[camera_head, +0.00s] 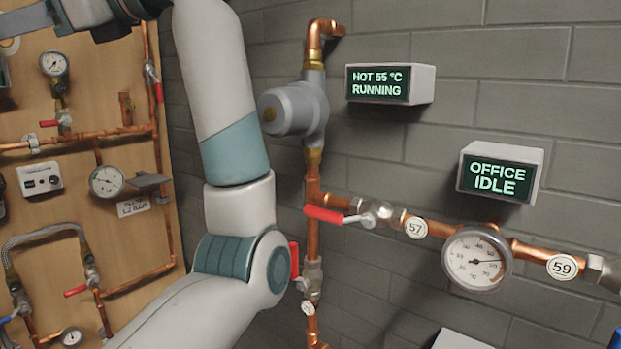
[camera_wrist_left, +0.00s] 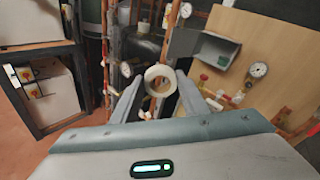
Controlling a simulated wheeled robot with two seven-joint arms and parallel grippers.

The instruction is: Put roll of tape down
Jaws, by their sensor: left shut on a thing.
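The roll of tape (camera_wrist_left: 160,70), a pale ring, is between the two fingers of my left gripper (camera_wrist_left: 158,92) in the left wrist view. The gripper is shut on it and holds it up in the air, its open hole facing the camera. In the head view my left arm rises across the picture to the top left, and its wrist leaves the frame at the upper edge. I cannot make out the tape clearly there. My right gripper is in neither view.
A wooden board (camera_head: 100,75) with copper pipes and gauges stands at left. A grey open box (camera_wrist_left: 183,44) is beyond the tape in the wrist view. A dark rack (camera_wrist_left: 77,70) with cartons is at left. Pipes with a red-handled valve (camera_head: 323,214) run along the brick wall.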

